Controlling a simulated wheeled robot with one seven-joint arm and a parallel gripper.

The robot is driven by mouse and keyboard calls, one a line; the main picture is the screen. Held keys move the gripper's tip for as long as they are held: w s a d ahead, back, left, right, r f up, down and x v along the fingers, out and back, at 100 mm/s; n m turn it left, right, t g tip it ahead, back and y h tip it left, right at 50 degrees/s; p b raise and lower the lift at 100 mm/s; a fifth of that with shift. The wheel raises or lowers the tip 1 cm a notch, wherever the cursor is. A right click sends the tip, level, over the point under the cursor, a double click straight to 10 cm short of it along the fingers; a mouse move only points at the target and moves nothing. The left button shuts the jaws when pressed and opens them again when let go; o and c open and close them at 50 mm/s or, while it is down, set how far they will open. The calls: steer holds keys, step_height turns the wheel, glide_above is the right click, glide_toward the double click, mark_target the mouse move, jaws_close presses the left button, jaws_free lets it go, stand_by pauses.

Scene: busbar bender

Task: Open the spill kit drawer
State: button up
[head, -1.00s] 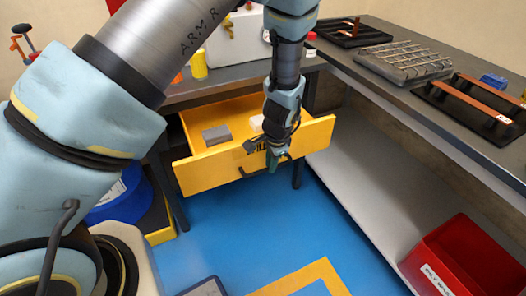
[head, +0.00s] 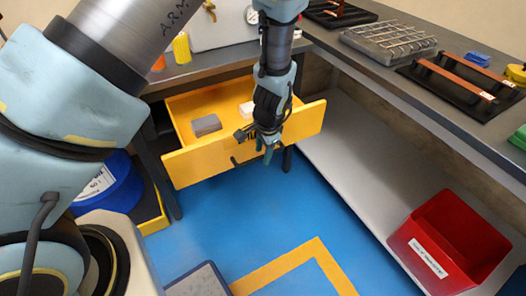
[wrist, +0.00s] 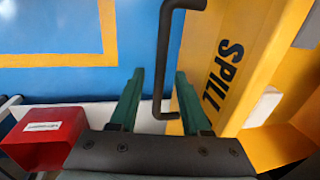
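The yellow spill kit drawer (head: 215,158) stands pulled out below the worktop in the head view. Its front and "SPILL" lettering also show in the wrist view (wrist: 228,75). The drawer has a dark bar handle (wrist: 163,60); in the head view part of it (head: 240,163) shows left of my gripper, the rest is hidden. My gripper (head: 266,152) is at the drawer front. In the wrist view its two green fingers (wrist: 160,98) are spread apart, with the handle's end between them and visible gaps on both sides.
A grey block (head: 207,125) and a white item (head: 247,108) lie in the drawer. A red bin (head: 440,245) stands on the grey low shelf (head: 350,160) at right. A blue drum (head: 105,188) stands at left. The blue floor before the drawer is clear.

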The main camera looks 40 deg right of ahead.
step_height(320, 180, up, 11)
steer(key=s, duration=0.2)
steer(key=shift+a+f+b, duration=0.15)
steer(key=shift+f+b, duration=0.05)
steer(key=shift+b, duration=0.1)
stand_by(0.5)
steer(key=w+a+r+n, duration=0.1)
steer(key=w+a+r, duration=0.1)
steer(key=a, duration=0.1)
steer(key=w+a+r+n+p, duration=0.1)
steer(key=w+a+n, duration=0.1)
steer(key=w+a, duration=0.1)
steer(key=w+a+r+n, duration=0.1)
steer(key=w+a+r, duration=0.1)
steer(key=w+a, duration=0.1)
steer(key=shift+r+n+g+p, duration=0.3)
steer(key=shift+p, duration=0.05)
steer(key=a+r+n+p, duration=0.1)
steer(key=a+r+n, duration=0.3)
steer(key=a, duration=0.6)
steer(key=w+a+r+n+p, duration=0.1)
steer(key=a+r+n, duration=0.3)
steer(key=a, duration=0.6)
steer(key=w+a+r+n+p, duration=0.1)
steer(key=a+r+n, duration=0.3)
steer(key=a, duration=0.5)
steer(key=shift+w+a+r+n+p, duration=0.2)
steer(key=shift+a+n+p, duration=0.2)
steer(key=shift+n, duration=0.4)
